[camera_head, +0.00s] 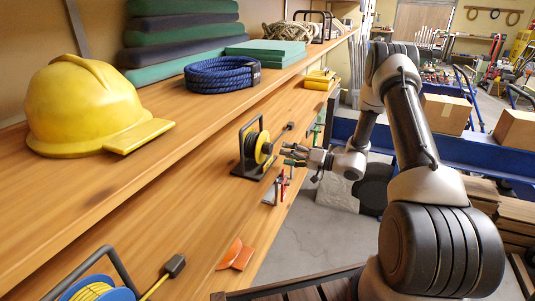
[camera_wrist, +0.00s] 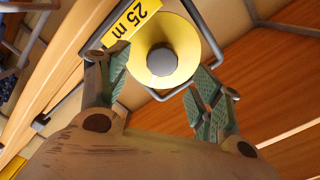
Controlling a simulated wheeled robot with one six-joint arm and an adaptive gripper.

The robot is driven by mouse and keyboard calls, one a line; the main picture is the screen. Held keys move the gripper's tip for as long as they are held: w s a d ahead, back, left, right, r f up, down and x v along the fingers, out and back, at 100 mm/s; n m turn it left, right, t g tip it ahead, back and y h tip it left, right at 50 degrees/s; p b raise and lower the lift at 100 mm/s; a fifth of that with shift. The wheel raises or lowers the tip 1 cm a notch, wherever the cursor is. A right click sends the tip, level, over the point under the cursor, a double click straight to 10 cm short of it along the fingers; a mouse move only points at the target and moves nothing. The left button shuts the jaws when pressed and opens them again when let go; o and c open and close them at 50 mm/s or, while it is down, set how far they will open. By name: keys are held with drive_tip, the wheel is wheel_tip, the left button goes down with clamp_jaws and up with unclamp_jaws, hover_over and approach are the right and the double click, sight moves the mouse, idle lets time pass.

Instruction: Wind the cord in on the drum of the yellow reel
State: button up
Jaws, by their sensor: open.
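The yellow reel (camera_head: 263,148) stands in a dark metal frame on the lower wooden shelf, with dark winding on its drum. A short cord runs from it to a small dark block (camera_head: 288,126) on the shelf. In the wrist view the reel's yellow face (camera_wrist: 184,42) is seen nearly head-on, with a grey round hub or knob (camera_wrist: 161,60) at its middle and a "25 m" label. My gripper (camera_head: 287,155) is beside the reel, on its right. In the wrist view its green-padded fingers (camera_wrist: 158,72) are spread apart, one on either side of the hub, with nothing visibly held.
A blue reel with yellow cord (camera_head: 95,291) stands nearer on the same shelf. An orange object (camera_head: 236,255) and small tools (camera_head: 277,188) lie near the shelf edge. The upper shelf (camera_head: 150,165) holds a yellow helmet (camera_head: 80,100) and blue rope (camera_head: 222,74).

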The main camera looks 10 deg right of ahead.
sight(271, 149)
drive_tip(key=w+a, duration=0.1)
drive_tip(key=a, duration=0.1)
drive_tip(key=w+a+n, duration=0.1)
drive_tip(key=w+a, duration=0.1)
drive_tip(key=w+a+n, duration=0.1)
drive_tip(key=a, duration=0.1)
drive_tip(key=shift+w+a+r, duration=0.15)
drive_tip(key=shift+w+r, duration=0.1)
drive_tip(key=shift+w, duration=0.15)
drive_tip(key=c, duration=1)
